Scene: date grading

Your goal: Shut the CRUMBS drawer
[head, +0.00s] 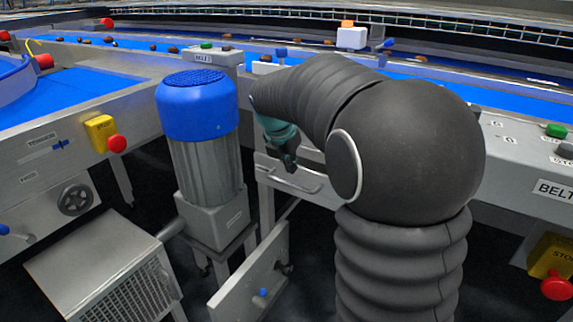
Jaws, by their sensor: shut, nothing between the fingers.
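A grey metal drawer front (268,176) with a bar handle (297,187) shows under the conveyor frame, left of my arm. No CRUMBS label can be read, so I cannot tell for sure that this is the CRUMBS drawer. My arm hides its right part, and how far it stands out is unclear. My gripper (289,165), dark with a teal body, is shut and empty. It points down just above the handle in the picture; I cannot tell whether it touches the handle or the front.
A blue-topped motor (198,140) stands close left of my gripper. A tilted metal panel (252,280) with a blue knob is below. A vented box (105,270) is at lower left. Yellow boxes with red stop buttons (104,133) flank the area. Dates lie on the blue belt (150,45).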

